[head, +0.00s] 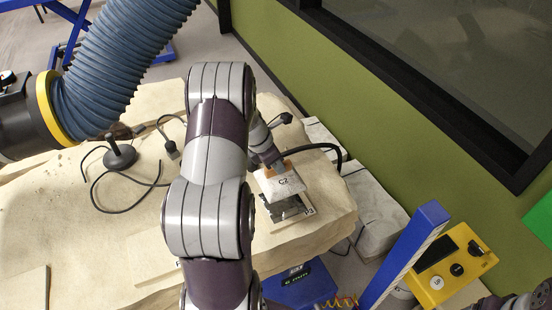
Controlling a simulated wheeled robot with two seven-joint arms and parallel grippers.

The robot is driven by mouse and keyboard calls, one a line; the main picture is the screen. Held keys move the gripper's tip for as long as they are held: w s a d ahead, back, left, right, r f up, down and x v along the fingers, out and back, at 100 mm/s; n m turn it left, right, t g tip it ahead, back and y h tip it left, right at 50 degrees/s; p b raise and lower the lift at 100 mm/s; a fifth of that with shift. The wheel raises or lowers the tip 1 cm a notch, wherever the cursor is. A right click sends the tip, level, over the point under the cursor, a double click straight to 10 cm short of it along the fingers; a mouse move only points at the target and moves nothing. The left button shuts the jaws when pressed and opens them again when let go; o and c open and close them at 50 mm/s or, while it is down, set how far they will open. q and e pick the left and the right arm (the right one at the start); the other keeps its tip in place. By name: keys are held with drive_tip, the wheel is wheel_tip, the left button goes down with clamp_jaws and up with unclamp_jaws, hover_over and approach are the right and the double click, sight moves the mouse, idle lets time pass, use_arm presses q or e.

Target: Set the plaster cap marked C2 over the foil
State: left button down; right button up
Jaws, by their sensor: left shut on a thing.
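The plaster cap marked C2 (284,184) is a small pale block with its label facing up. My left gripper (272,166) is shut on it at its far edge, and my arm hides part of the grip. The crumpled silver foil (288,208) shows just below the cap in the picture, on a pale plate marked P3 (309,211). The cap hides the far part of the foil. I cannot tell whether the cap touches the foil.
The sandy rock slab (110,245) carries a black stand (120,154) with loose cables. A ribbed blue hose (120,60) hangs above its far left. A blue post (405,255) and yellow control box (450,268) stand at the right; a blue box (300,285) sits in front.

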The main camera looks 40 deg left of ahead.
use_arm(q)
drive_tip(key=f+b, duration=0.1)
drive_tip(key=f, duration=0.1)
drive_tip(key=w+a+f+b, duration=0.1)
drive_tip(key=f, duration=0.1)
drive_tip(key=f+b, duration=0.1)
drive_tip(key=f, duration=0.1)
drive_tip(key=shift+w+a+f+b, duration=0.15)
drive_tip(key=shift+w+a+b, duration=0.05)
drive_tip(key=shift+w+b, duration=0.2)
drive_tip(key=shift+s+d+f+b, duration=0.25)
drive_tip(key=shift+s+f+b, duration=0.15)
drive_tip(key=shift+f+b, duration=0.35)
drive_tip(key=shift+s+d+f, duration=0.1)
drive_tip(key=shift+f, duration=0.15)
drive_tip(key=shift+w+a+f, duration=0.15)
drive_tip(key=shift+w+a, duration=0.05)
drive_tip(key=shift+w, duration=0.05)
use_arm(e)
wheel_tip(320, 180, down, 6)
drive_tip(key=w+a, duration=0.1)
drive_tip(key=shift+w+f, duration=0.15)
drive_tip(key=shift+f, duration=0.05)
use_arm(q)
drive_tip(key=shift+s+d+f, duration=0.1)
drive_tip(key=shift+s+d, duration=0.05)
drive_tip(key=shift+s, duration=0.05)
drive_tip(key=shift+w, duration=0.1)
